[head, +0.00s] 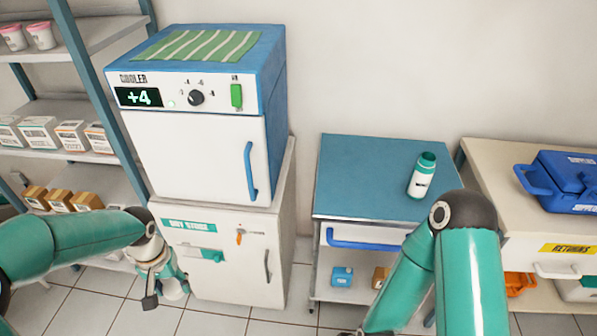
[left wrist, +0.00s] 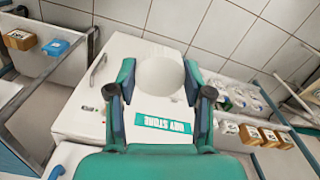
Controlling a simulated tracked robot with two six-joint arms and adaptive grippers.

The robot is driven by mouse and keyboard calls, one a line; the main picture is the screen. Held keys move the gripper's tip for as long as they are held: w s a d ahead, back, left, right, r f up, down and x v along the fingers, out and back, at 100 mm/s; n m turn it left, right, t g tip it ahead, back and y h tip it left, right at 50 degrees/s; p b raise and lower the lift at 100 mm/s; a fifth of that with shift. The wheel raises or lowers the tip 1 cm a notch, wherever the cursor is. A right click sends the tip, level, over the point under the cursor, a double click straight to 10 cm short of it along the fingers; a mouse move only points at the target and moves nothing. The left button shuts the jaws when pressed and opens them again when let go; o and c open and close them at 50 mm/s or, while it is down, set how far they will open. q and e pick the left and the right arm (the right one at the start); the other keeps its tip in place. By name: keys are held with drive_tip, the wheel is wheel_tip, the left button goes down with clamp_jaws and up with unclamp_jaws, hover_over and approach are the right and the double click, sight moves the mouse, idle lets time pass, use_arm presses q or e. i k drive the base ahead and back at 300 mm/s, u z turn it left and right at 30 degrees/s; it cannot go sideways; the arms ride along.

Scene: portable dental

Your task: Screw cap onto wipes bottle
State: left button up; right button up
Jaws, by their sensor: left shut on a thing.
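The wipes bottle (head: 420,178) is white with a teal band and a green neck. It stands on the blue top of the cart (head: 350,185), and I see no white cap on it. My left gripper (head: 163,288) is low in front of the white cabinet, far to the left of the bottle. In the left wrist view, its fingers (left wrist: 158,92) are shut on a round white thing, which looks like the cap (left wrist: 160,75). My right arm reaches down in front of the cart, and its gripper is out of the picture.
A cooler (head: 190,160) stands on the white cabinet (head: 215,275) labelled dry store. Shelves (head: 70,150) with boxes are at the left. A blue case (head: 570,180) sits on the right-hand counter. The cart top around the bottle is clear.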

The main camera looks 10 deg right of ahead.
sight(423, 170)
drive_tip(key=z, duration=0.05)
drive_tip(key=k, duration=0.7)
drive_tip(key=z, duration=0.6)
drive_tip(key=i, duration=1.05)
drive_tip(key=z, duration=0.05)
